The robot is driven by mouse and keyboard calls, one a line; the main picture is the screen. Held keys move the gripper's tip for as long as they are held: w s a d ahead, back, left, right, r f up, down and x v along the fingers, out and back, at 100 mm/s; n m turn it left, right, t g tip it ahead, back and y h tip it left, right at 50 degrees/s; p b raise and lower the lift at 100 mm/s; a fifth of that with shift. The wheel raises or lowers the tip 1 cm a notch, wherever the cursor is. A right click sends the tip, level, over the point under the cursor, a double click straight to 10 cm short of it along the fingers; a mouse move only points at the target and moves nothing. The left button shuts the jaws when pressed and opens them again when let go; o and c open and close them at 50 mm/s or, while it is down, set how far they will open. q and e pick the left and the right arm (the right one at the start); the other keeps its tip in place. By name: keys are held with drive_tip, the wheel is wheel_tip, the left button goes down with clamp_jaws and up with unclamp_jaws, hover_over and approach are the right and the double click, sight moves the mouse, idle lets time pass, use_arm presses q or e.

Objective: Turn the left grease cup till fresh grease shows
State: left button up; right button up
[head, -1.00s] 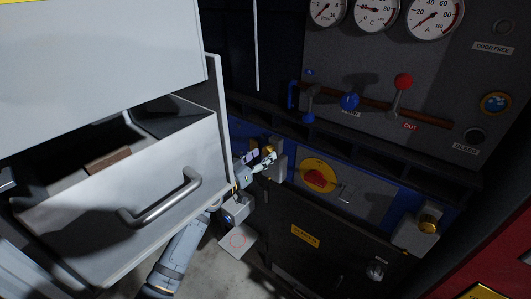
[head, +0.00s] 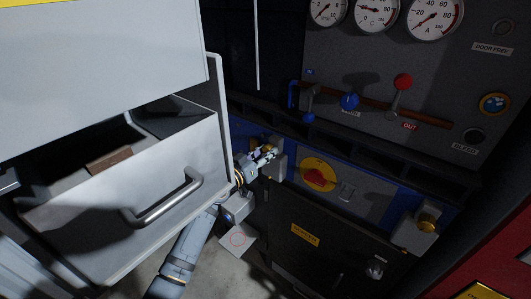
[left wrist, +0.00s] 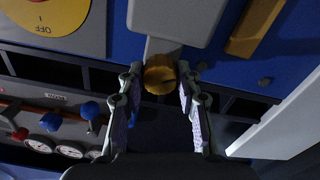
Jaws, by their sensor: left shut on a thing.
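The left grease cup (left wrist: 159,75) is a ribbed brass knob on a grey block, between the fingertips of my left gripper (head: 264,155) in the left wrist view. The gripper is shut on the cup. In the head view the fingers cover most of the cup, with only a little brass showing. I cannot make out any grease around it. The right grease cup (head: 427,223) is a similar brass knob on a grey block (head: 414,235) at the lower right. My right gripper is not in view.
A grey cabinet with an open drawer (head: 125,205) stands close to my left arm. Between the cups is a yellow disc with a red rotary switch (head: 318,177). Levers and gauges (head: 376,12) are above. A red cabinet (head: 490,250) edges the right.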

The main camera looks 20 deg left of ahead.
use_arm(q)
drive_tip(key=shift+f+m+b, duration=0.1)
drive_tip(key=shift+m+b, duration=5.8)
drive_tip(key=shift+b, duration=2)
drive_tip(key=o, duration=1.1)
drive_tip(key=shift+o, duration=0.2)
drive_tip(key=shift+s+a, duration=0.1)
drive_tip(key=shift+s, duration=0.05)
drive_tip(key=v, duration=0.7)
